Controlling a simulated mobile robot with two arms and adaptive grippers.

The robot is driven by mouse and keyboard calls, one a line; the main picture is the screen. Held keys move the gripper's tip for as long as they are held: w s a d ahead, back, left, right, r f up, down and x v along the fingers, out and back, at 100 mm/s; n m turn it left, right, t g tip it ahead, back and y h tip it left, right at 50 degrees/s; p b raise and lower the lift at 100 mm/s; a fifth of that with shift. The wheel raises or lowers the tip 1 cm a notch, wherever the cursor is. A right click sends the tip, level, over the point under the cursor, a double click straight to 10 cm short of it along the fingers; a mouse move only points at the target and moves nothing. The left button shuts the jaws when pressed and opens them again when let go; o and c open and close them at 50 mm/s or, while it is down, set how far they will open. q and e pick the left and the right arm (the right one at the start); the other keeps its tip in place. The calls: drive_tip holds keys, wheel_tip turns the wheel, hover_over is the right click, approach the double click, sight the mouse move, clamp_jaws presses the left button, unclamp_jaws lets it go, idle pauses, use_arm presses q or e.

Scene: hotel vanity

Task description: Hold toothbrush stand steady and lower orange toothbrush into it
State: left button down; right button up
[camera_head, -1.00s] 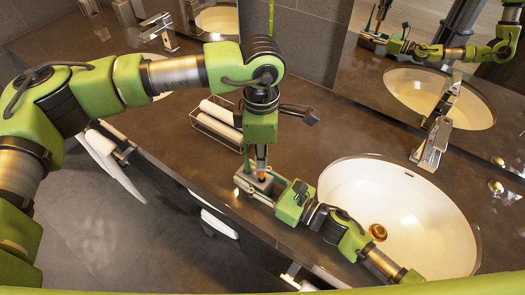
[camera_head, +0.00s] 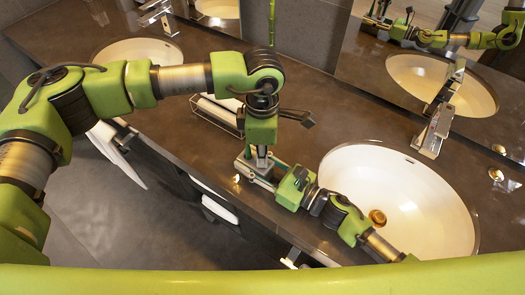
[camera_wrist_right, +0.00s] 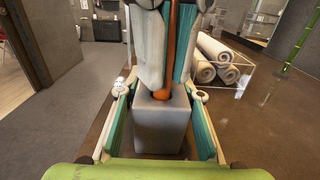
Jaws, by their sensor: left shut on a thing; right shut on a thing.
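The toothbrush stand (camera_wrist_right: 160,128) is a grey block, upright in the middle of the right wrist view. My right gripper (camera_head: 262,178) is shut on it from the side, with a finger along each flank. The orange toothbrush (camera_wrist_right: 171,50) is upright above the stand. My left gripper (camera_head: 262,155) points straight down and is shut on it; its fingers also show in the right wrist view, close over the stand's top. The brush's lower end goes into the hole in the stand's top; how deep is hidden. In the head view the brush is hidden.
A wire rack of rolled towels (camera_wrist_right: 218,62) stands behind the stand. A white basin (camera_head: 385,185) with a chrome tap (camera_head: 433,132) is at right. The counter's front edge (camera_head: 205,187) runs close by the stand. A green bamboo stalk (camera_wrist_right: 300,40) is at far right.

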use_arm(q)
drive_tip(key=shift+f, duration=0.1)
use_arm(e)
drive_tip(key=shift+f, duration=0.1)
use_arm(q)
drive_tip(key=c, duration=2)
unclamp_jaws()
drive_tip(key=shift+c, duration=0.2)
wheel_tip(320, 180, up, 12)
drive_tip(key=shift+r, duration=0.1)
use_arm(e)
drive_tip(key=o, duration=1.3)
